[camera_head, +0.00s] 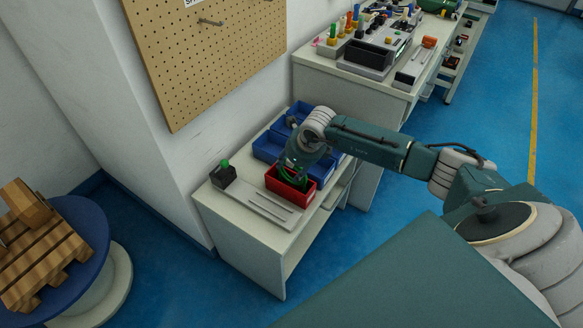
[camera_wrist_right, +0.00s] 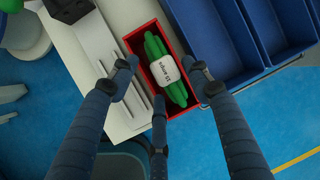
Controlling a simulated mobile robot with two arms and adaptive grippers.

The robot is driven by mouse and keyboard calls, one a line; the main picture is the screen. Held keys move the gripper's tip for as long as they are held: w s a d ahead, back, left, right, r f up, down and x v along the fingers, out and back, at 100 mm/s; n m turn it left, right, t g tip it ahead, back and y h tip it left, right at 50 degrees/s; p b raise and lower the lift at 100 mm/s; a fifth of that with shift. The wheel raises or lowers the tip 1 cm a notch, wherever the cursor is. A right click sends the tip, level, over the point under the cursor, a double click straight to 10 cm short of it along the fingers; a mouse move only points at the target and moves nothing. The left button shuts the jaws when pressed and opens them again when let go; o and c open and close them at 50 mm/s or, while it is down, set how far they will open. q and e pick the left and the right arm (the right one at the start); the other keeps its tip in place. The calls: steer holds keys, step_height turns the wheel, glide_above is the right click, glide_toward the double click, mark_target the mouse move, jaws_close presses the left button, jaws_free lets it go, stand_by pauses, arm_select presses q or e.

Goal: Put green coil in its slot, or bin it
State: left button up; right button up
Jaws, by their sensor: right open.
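The green coil (camera_wrist_right: 165,66), with a white printed label around its middle, lies lengthwise in a red bin (camera_wrist_right: 134,38). The label text is hard to read. In the head view the coil (camera_head: 287,174) shows partly in the red bin (camera_head: 291,194), under my right gripper (camera_head: 293,169). In the right wrist view the fingers of the right gripper (camera_wrist_right: 162,88) are spread apart over the bin, around the coil, with nothing gripped. Whether the fingertips touch the coil or bin is unclear. My left gripper is not in view.
Blue bins (camera_head: 269,146) stand behind the red bin. A grey slotted plate (camera_head: 256,205) lies in front of it, and a black box (camera_head: 224,176) with a green top sits left. A pegboard (camera_head: 205,50) hangs on the wall. A workbench (camera_head: 375,83) stands farther back.

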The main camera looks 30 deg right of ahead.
step_height(320, 180, up, 15)
steer(key=p, duration=1.2)
steer(key=s+a+r+n+g+y+b, duration=0.1)
steer(key=s+a+n+g, duration=0.3)
steer(key=s+a+n, duration=0.4)
steer(key=s+a+r+n+g+y, duration=0.1)
steer(key=s+a+n+g, duration=0.3)
steer(key=s+a+n, duration=0.5)
steer(key=shift+s+a+r+n+y+b, duration=0.3)
steer(key=shift+s+n+y, duration=0.6)
steer(key=shift+s+n, duration=2.85)
steer(key=shift+w+a+n, duration=0.1)
steer(key=shift+w+n, duration=1.15)
